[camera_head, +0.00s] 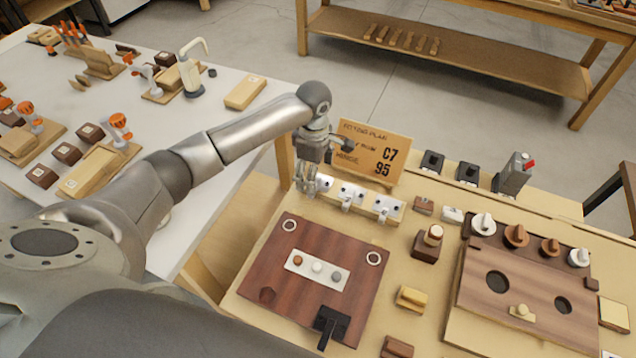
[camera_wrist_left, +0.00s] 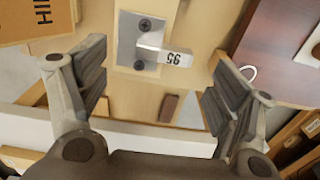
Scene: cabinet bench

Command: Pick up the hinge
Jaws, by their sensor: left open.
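A metal hinge (camera_wrist_left: 127,45) with two dark screws and an arm marked 95 lies on a light wooden rail in the left wrist view. My left gripper (camera_wrist_left: 160,82) is open, with its fingers spread to either side, and nothing is between the pads. In the head view my left gripper (camera_head: 308,182) hangs over the left end of the rail and partly hides the hinge there (camera_head: 325,184). More hinges sit along the rail to its right, one in the middle (camera_head: 350,193) and one at the right end (camera_head: 388,207). My right gripper is not in view.
A sign (camera_head: 372,152) reading C7 and 95 stands just behind the rail. A dark red-brown board (camera_head: 262,262) with a white plate lies in front. A board with knobs (camera_head: 480,300) and small blocks fill the right. The white table (camera_head: 225,150) is at left.

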